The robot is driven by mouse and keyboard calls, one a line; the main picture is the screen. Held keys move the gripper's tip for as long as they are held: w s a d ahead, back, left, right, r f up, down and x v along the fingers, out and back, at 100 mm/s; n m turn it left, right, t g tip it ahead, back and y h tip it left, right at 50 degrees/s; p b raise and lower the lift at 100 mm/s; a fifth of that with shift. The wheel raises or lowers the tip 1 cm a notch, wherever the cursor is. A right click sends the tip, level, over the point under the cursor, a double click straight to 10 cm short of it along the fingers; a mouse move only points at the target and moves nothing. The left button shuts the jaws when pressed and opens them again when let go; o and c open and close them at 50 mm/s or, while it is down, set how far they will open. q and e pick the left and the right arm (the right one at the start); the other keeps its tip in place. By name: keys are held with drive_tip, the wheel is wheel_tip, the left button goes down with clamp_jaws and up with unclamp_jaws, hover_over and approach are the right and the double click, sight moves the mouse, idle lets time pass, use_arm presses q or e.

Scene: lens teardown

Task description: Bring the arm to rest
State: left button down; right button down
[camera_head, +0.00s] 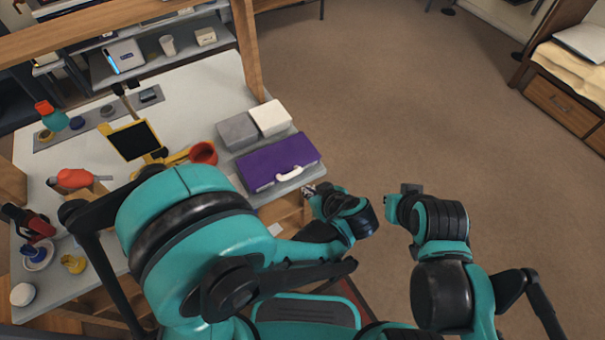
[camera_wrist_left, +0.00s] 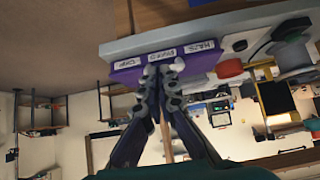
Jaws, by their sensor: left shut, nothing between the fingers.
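My left gripper (camera_head: 308,191) is beside the front right corner of the worktable, close to the purple case. In the left wrist view its two fingers (camera_wrist_left: 163,72) are together with nothing between them. The end of my right arm (camera_head: 411,188) is over open floor to the right, apart from the table. Its fingers cannot be made out.
A purple case (camera_head: 262,173) with a white handle lies at the table's right edge, near a grey box (camera_head: 238,131) and a white box (camera_head: 270,117). A red cup (camera_head: 204,153) and yellow-framed dark panel (camera_head: 133,141) stand further left. The brown floor (camera_head: 400,90) is clear.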

use_arm(q)
drive_tip(key=s+a+r+m+h, duration=0.2)
drive_tip(key=a+r, duration=0.3)
drive_tip(key=a, duration=0.3)
drive_tip(key=s+a+r+m+h, duration=0.3)
drive_tip(key=s+a+r+m, duration=0.1)
drive_tip(key=a, duration=0.4)
drive_tip(key=shift+s+a+r+m+g, duration=0.3)
drive_tip(key=shift+s+a+r, duration=0.15)
drive_tip(key=shift+r, duration=0.35)
